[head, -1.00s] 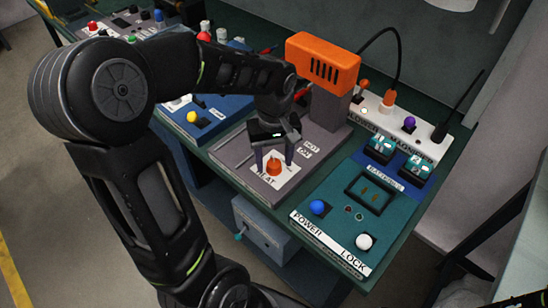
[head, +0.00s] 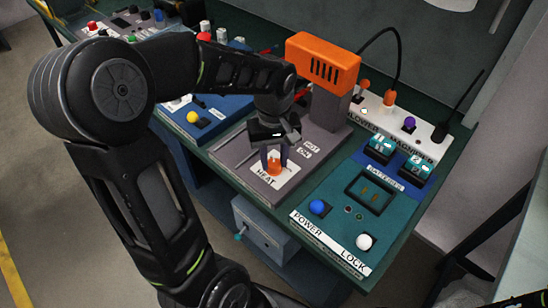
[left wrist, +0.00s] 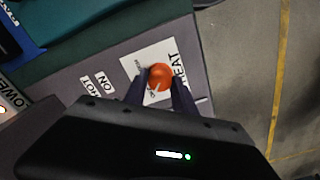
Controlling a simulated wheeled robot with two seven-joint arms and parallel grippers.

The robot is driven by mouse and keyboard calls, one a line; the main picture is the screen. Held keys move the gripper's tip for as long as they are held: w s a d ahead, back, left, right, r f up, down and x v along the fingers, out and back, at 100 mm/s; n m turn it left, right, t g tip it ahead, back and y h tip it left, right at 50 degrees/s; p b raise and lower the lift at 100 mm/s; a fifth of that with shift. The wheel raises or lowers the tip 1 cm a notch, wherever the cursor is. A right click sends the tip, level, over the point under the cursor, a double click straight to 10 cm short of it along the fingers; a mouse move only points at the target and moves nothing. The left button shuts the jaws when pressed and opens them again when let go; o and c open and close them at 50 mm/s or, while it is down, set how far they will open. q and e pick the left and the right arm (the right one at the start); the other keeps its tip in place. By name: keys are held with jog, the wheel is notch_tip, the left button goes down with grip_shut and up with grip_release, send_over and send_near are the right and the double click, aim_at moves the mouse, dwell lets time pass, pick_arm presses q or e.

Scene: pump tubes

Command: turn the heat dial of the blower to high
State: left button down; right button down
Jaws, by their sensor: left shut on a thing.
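The orange heat dial (head: 273,168) sits on a white plate marked HEAT on the grey blower base (head: 230,155). In the left wrist view the dial (left wrist: 160,77) shows a pale pointer line running toward the lower left. My left gripper (head: 273,160) is above the dial with its two fingers shut on its sides; in the left wrist view the fingertips (left wrist: 158,88) flank it. The orange blower (head: 323,62) stands on its grey post behind. Labels HOT and ON lie beside the dial plate. My right gripper is not in view.
A teal panel (head: 335,232) with a blue knob, a white knob and BATTERIES blocks lies to the right. A white power strip (head: 400,130) with plugs and cords is behind it. A blue panel with a yellow knob (head: 192,117) is left of the base.

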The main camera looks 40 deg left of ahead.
pick_arm(q)
jog(key=shift+m, duration=0.4)
jog(key=m, duration=0.7)
jog(key=shift+m+p, duration=0.3)
jog(key=shift+m, duration=0.1)
jog(key=m, duration=0.4)
jog(key=shift+m, duration=0.3)
jog(key=m+p, duration=0.1)
jog(key=m, duration=0.3)
jog(key=shift+m, duration=0.4)
jog(key=c, duration=1)
grip_release()
